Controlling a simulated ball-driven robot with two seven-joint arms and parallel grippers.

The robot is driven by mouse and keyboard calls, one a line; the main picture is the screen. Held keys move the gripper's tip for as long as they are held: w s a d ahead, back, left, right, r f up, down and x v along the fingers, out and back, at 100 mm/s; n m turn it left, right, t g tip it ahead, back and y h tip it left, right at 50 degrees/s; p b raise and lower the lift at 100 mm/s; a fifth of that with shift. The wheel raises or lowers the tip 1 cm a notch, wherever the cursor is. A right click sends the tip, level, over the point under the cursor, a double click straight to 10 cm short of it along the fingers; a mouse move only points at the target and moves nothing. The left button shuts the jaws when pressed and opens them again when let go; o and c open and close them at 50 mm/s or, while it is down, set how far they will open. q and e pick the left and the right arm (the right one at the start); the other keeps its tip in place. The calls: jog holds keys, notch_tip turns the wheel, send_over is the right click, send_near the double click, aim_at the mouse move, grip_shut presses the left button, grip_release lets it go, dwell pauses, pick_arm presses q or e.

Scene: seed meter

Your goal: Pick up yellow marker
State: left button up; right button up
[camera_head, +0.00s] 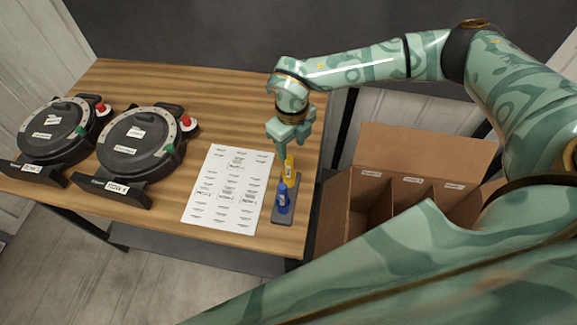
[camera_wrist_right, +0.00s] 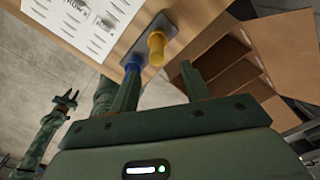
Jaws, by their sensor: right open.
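The yellow marker (camera_head: 289,168) stands upright at the far end of a dark tray (camera_head: 284,221) near the table's right edge. A blue marker (camera_head: 282,199) stands beside it, nearer the camera. My right gripper (camera_head: 284,150) is just above the yellow marker, pointing down. In the wrist view the right gripper (camera_wrist_right: 160,68) is open and empty. The yellow marker (camera_wrist_right: 157,48) shows between the fingertips, beyond them. The blue marker (camera_wrist_right: 132,62) is close to the left finger; I cannot tell if they touch. My left gripper (camera_wrist_right: 66,101) is small at the wrist view's left.
A printed white sheet (camera_head: 228,190) lies left of the tray. Two round black seed meters (camera_head: 135,140) (camera_head: 52,132) stand on the wooden table's left side. An open cardboard box (camera_head: 425,148) with compartments is right of the table. The table's back middle is clear.

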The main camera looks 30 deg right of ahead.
aim_at(289, 164)
jog(key=f, duration=0.9)
jog(key=shift+w+a, duration=0.15)
jog(key=shift+a, duration=0.1)
grip_shut()
